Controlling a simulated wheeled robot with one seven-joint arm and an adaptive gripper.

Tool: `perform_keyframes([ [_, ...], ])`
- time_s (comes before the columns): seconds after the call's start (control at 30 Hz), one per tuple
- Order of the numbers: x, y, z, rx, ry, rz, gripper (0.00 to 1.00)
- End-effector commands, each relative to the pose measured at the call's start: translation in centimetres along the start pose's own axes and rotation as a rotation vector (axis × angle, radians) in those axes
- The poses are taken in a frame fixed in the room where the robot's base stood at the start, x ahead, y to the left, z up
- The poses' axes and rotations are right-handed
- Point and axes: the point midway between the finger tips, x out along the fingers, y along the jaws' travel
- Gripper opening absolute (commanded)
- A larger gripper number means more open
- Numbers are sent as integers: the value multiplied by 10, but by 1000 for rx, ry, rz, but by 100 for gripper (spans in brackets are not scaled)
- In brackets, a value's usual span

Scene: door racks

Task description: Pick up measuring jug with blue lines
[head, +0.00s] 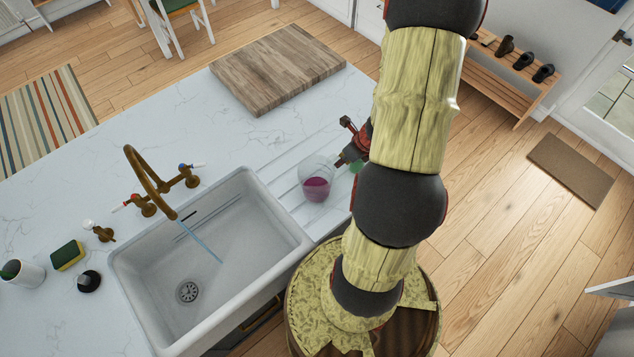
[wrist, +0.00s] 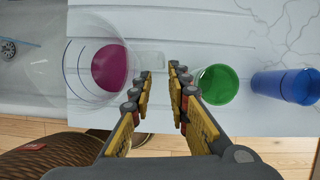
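The measuring jug (head: 316,183) is clear, with dark magenta at its bottom. It stands on the grooved drainboard right of the sink in the head view. In the wrist view the jug (wrist: 76,62) fills the left side, with thin blue curved lines on its wall. In the head view my arm hides most of the gripper.
A green cup (wrist: 217,85) is close to the right finger, with a blue cup (wrist: 286,86) farther right. The white sink (head: 205,265) with a brass faucet (head: 150,185) lies left of the jug. A wooden board (head: 278,70) lies behind on the counter.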

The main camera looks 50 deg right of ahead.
Motion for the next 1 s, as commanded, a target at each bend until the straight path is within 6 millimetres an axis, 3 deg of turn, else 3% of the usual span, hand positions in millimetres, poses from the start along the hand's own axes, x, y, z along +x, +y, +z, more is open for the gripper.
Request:
perform_keyframes([
  [0.1, 17, 0, 0, -2, 0, 1, 17],
  [0.33, 31, 0, 1, -3, 0, 1, 17],
  [0.6, 68, -2, 2, -4, 0, 0, 17],
  [1.0, 74, -2, 3, -4, -1, 0, 14],
])
